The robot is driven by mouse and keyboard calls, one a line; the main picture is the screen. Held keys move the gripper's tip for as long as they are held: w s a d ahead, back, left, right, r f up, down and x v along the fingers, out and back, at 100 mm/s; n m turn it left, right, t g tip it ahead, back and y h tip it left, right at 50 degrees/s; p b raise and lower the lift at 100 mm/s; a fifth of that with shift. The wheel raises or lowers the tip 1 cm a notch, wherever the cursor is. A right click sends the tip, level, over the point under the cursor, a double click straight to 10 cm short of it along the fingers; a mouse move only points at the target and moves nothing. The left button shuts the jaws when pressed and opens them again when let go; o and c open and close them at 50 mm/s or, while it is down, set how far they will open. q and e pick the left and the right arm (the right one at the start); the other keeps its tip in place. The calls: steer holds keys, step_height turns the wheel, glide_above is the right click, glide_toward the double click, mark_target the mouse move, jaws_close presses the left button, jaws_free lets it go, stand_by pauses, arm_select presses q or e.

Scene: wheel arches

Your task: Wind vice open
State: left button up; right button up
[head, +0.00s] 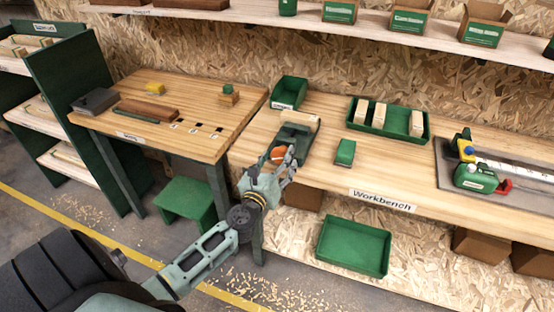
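The vice (297,133) is green with a pale wooden block at its far end. It sits at the left front of the workbench (331,174). An orange rounded part (278,153), likely its handle knob, shows at the vice's near left end. My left gripper (279,158) is at this orange part, with its fingers around or just in front of it. I cannot tell whether the fingers are closed on it. The gripper hides the vice's front end and screw. My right gripper is not in view.
A green bin (289,92) stands behind the vice. A green block (345,152) and a green tray (387,134) with wooden blocks are to its right. A lower table (214,92) with wooden pieces is on the left. A green tray (353,247) lies below the bench.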

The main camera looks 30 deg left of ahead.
arm_select(q)
steer(key=c, duration=1)
steer(key=shift+f+n, duration=0.1)
steer(key=shift+n, duration=0.3)
